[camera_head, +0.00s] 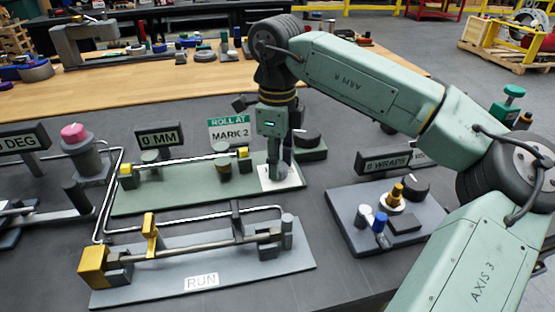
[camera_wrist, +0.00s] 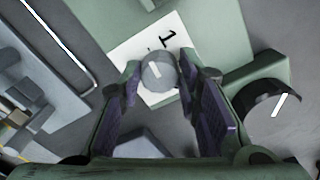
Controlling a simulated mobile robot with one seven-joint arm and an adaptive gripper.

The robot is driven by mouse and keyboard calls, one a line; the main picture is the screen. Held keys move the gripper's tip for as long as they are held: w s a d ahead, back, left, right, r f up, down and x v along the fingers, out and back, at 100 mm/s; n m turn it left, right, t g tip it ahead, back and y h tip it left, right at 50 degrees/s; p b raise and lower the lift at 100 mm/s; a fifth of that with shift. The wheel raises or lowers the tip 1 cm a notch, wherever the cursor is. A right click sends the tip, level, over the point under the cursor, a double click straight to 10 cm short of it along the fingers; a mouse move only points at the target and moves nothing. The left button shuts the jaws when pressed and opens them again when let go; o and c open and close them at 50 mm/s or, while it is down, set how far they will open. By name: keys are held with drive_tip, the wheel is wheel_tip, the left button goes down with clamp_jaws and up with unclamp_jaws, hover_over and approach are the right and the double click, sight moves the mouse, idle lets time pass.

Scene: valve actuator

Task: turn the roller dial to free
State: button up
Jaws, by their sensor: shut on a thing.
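My gripper (camera_head: 287,160) reaches down over a white plate (camera_head: 283,180) at the right end of the green base (camera_head: 135,201). In the wrist view my gripper (camera_wrist: 158,76) is shut on a small round grey dial (camera_wrist: 157,75) with a white pointer line, one finger on each side. The dial stands over the white plate (camera_wrist: 125,55), where a black "1" shows just above it. Other marks on the plate are partly hidden by the dial and fingers, and I cannot read "free". In the head view my gripper hides the dial.
A black knob (camera_wrist: 275,105) with a white line is close to the right finger; it also shows in the head view (camera_head: 307,140). A "ROLL AT MARK 2" sign (camera_head: 229,130) stands behind. The "RUN" base (camera_head: 255,268) lies in front, and the "0 WRAPS" sign (camera_head: 390,160) at right.

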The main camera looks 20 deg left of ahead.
idle(0.4)
drive_tip(key=o, duration=1.1)
drive_tip(key=shift+o, duration=0.2)
drive_tip(key=shift+r, duration=0.15)
wheel_tip(320, 180, up, 12)
